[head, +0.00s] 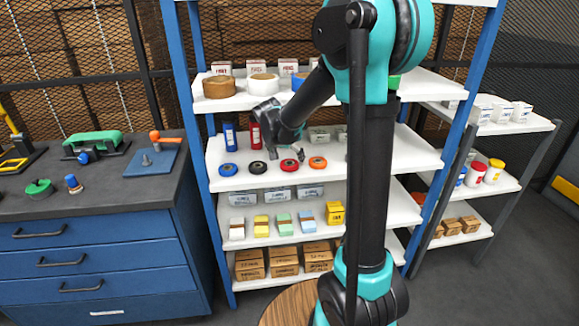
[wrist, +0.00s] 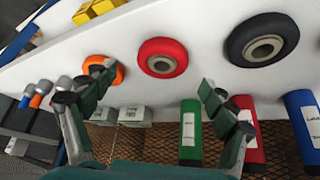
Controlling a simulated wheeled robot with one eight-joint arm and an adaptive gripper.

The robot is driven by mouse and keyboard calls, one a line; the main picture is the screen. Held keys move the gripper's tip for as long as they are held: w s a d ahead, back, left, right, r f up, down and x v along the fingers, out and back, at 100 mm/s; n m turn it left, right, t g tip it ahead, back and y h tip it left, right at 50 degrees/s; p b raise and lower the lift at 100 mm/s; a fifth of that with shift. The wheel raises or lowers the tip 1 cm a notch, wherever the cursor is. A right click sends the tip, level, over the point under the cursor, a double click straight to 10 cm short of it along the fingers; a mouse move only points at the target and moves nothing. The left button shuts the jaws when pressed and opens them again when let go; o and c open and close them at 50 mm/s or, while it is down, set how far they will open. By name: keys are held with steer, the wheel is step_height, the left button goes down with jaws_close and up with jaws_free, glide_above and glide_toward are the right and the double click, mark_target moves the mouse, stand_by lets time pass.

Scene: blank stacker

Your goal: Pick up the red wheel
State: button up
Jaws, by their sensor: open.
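The red wheel (head: 289,165) lies flat on the middle white shelf, in a row between a black wheel (head: 257,168) and an orange wheel (head: 317,162). In the wrist view the red wheel (wrist: 162,70) shows whole, with a pale hub, near the top centre. My gripper (head: 287,153) is open and empty, its fingers pointing down just above and behind the red wheel. In the wrist view my gripper's (wrist: 155,80) fingertips are spread on either side below the red wheel; the left one overlaps the orange wheel (wrist: 118,74). I see no contact with the red wheel.
A blue wheel (head: 228,169) is at the row's left end. Blue (head: 230,138) and red (head: 255,136) cylinders stand behind the wheels; a green cylinder (wrist: 191,130) shows near my right finger. The upper shelf (head: 225,102) with tape rolls is above. A blue workbench (head: 90,240) is left.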

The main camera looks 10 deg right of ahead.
mark_target(288, 161)
steer(key=shift+x, duration=1.85)
steer(key=shift+a, duration=0.15)
steer(key=shift+c, duration=0.2)
steer(key=c, duration=1.2)
